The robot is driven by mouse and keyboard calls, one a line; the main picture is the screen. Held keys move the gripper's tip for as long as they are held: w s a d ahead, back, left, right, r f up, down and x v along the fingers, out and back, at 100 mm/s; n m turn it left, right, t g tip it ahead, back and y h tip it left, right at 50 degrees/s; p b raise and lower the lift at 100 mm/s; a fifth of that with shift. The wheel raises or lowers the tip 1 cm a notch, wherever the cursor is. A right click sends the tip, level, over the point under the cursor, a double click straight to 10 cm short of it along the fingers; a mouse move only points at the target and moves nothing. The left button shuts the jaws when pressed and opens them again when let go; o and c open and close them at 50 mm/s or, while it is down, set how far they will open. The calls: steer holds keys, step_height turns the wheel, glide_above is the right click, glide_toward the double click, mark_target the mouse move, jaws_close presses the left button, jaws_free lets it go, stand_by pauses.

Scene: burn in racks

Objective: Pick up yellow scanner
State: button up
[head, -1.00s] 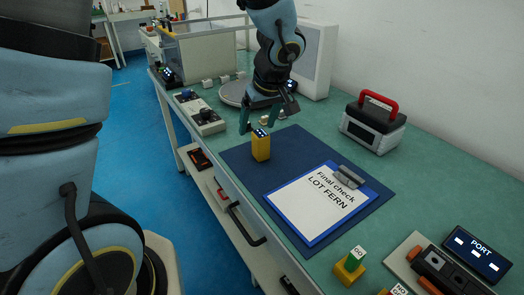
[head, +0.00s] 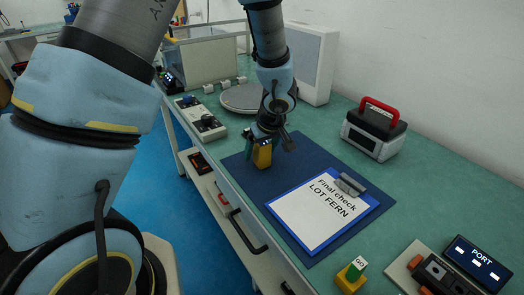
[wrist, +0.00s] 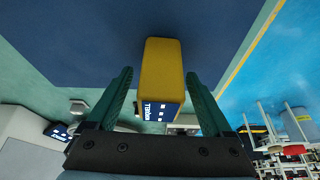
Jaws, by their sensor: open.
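The yellow scanner (head: 262,155) stands upright on the dark blue mat (head: 296,146), near its left corner. In the wrist view the scanner (wrist: 162,70) shows its yellow body and a dark, lit label face with white lettering. My gripper (head: 263,146) is down at the scanner in the head view and partly covers its top. In the wrist view my gripper (wrist: 163,92) is open, with one green finger on each side of the scanner's labelled end. Gaps show between both fingers and the scanner.
A clipboard (head: 318,212) lies on the mat right of the scanner. A case with a red handle (head: 374,130) stands behind it. A white control box (head: 201,118) and a round plate (head: 243,98) are farther back. A PORT device (head: 476,262) and yellow block (head: 350,276) sit at front right.

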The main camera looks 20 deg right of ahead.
steer(key=shift+w+f, duration=0.15)
steer(key=shift+f, duration=0.25)
jaws_close()
stand_by(0.4)
